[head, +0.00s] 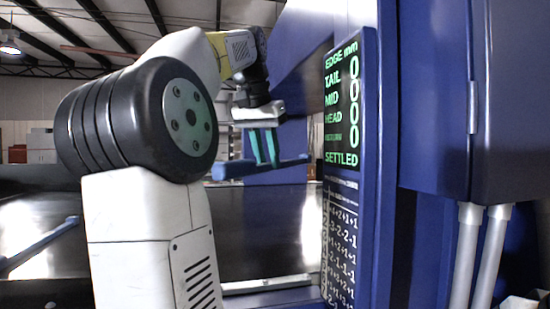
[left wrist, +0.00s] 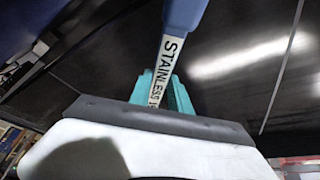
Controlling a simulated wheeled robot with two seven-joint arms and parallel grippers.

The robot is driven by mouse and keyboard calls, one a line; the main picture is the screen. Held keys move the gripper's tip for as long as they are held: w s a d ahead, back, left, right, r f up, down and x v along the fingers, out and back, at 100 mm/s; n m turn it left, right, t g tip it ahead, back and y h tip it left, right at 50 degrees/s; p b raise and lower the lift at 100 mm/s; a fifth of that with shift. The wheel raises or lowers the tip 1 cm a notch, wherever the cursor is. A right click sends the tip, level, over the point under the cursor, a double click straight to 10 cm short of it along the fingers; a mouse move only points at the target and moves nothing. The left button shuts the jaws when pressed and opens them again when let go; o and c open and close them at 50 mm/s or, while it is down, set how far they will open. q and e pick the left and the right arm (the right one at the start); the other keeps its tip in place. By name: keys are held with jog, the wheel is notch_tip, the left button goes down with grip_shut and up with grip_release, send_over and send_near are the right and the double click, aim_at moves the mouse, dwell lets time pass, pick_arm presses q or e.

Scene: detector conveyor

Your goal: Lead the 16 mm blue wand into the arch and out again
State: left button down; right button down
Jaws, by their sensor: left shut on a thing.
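My left gripper (head: 265,163) is shut on the blue wand (head: 232,170) and holds it roughly level above the dark belt (head: 262,230). In the left wrist view the wand's blue end (left wrist: 185,14) points away from the teal fingers (left wrist: 163,92), and its white label reads "STAINLESS 1", with the rest hidden by the fingers. The size mark cannot be read. The blue arch (head: 305,45) stands beside and behind the gripper, and its opening is partly hidden by my left arm. My right gripper is not in view.
The display (head: 342,105) on the arch's near post reads zeros for TAIL, MID and HEAD, with SETTLED below. A number chart (head: 342,240) hangs under it. A blue cabinet (head: 435,90) and grey pipes (head: 478,255) stand at right.

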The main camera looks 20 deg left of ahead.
pick_arm(q)
jog(key=w+d, duration=0.5)
jog(key=d, duration=0.2)
jog(key=s+a, duration=1.1)
jog(key=a, duration=0.4)
jog(key=s+a, duration=1.2)
jog(key=a, duration=0.4)
jog(key=shift+s+a, duration=0.25)
jog(key=shift+s, duration=0.05)
